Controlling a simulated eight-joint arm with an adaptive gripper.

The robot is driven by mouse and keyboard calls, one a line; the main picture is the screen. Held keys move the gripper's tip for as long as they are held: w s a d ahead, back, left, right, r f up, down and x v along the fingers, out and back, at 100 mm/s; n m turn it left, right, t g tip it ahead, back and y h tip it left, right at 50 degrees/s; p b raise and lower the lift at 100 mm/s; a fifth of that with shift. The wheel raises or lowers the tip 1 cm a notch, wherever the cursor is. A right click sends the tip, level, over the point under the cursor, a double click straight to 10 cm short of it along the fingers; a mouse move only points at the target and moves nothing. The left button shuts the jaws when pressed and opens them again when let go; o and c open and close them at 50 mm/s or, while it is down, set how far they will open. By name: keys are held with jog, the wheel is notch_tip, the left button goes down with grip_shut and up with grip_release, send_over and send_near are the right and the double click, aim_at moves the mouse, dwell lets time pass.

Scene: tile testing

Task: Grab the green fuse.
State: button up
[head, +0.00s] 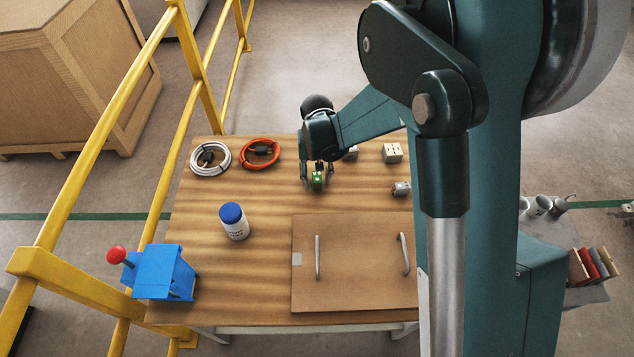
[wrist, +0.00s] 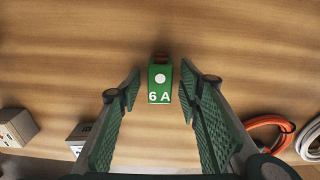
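The green fuse (wrist: 160,80), marked "6 A", stands on the wooden table. In the wrist view it lies between and just beyond the tips of my gripper (wrist: 158,90), with a gap on each side. In the head view the green fuse (head: 317,180) shows at the fingertips of my gripper (head: 317,177), partly hidden by them. My gripper is open and empty, pointing down at the table.
A white cable coil (head: 210,158) and an orange one (head: 259,154) lie to the left. White blocks (head: 392,153) stand to the right. A blue-capped bottle (head: 234,222), a handled brown panel (head: 355,285) and a blue lever box (head: 163,272) are nearer the front.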

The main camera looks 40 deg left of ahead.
aim_at(317, 175)
dwell(0.5)
jog(key=c, duration=1)
jog(key=shift+r+p, duration=1.15)
jog(key=shift+r, duration=3.9)
